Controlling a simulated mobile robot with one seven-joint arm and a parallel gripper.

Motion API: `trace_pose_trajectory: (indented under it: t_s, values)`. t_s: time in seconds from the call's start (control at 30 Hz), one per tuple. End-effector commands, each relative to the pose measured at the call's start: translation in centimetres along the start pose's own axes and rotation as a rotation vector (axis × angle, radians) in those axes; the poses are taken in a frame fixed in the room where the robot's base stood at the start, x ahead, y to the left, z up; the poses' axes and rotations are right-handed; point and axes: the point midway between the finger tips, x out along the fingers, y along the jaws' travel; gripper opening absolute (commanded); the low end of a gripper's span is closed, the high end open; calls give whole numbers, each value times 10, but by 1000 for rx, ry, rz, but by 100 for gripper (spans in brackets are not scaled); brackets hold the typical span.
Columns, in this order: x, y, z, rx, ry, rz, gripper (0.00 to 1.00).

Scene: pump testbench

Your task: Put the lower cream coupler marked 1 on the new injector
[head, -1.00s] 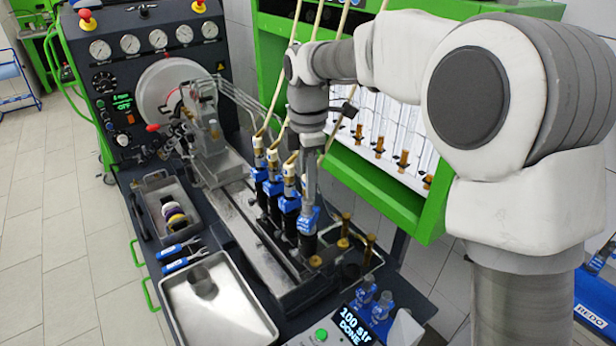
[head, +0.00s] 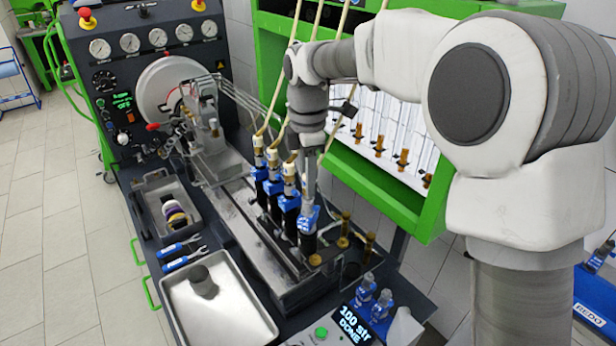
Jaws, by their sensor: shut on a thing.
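My gripper (head: 309,190) points straight down at the right, near end of the injector row. It is shut, and a cream hose (head: 338,128) runs down behind it. The cream coupler marked 1 appears to be between the fingers, but they hide most of it and I cannot read its mark. Directly below is the nearest injector (head: 308,220), with a blue body and black lower part, standing upright. I cannot tell whether the coupler touches its top. Three other cream couplers (head: 273,158) sit on the injectors to the left.
A metal tray (head: 245,318) with a grey cup lies in front. Brass-coloured fittings (head: 344,230) stand just right of the injector. A green-framed cabinet (head: 400,205) with glass tubes is behind.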

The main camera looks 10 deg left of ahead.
Motion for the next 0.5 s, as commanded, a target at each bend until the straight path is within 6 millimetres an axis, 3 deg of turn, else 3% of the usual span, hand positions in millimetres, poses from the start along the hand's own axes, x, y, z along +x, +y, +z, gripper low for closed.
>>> trace_pose_trajectory:
  t_s: [0.5]
  values:
    - [9, 0, 0, 0, 0, 0, 0]
